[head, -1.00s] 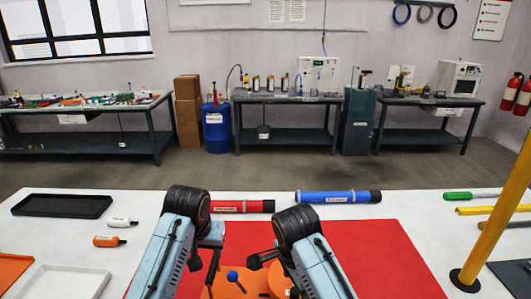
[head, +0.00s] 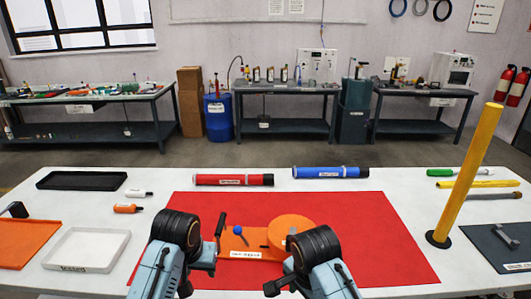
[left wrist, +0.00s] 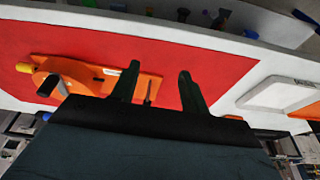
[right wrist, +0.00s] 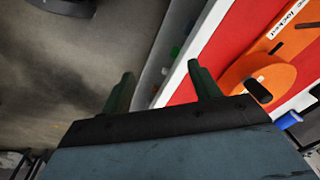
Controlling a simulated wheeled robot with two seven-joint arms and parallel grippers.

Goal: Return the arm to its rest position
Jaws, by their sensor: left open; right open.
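My left gripper (left wrist: 158,70) is open and empty in the left wrist view, its two dark fingers apart over the red mat (head: 370,230). My right gripper (right wrist: 160,70) is open and empty in the right wrist view, off the mat's edge with floor below. In the head view both arms come in low at the front edge. The orange fixture (head: 262,238) lies on the mat between and beyond them, with a round disc (head: 288,224), a blue knob (head: 238,230) and a black handle. Neither gripper touches it, as far as I can see; my right wrist hides part of the disc.
A red tube (head: 233,180) and a blue tube (head: 330,172) lie behind the mat. A yellow post (head: 468,175) stands at right near a dark tray (head: 495,255). White (head: 88,233), orange (head: 25,245) and black trays are at left.

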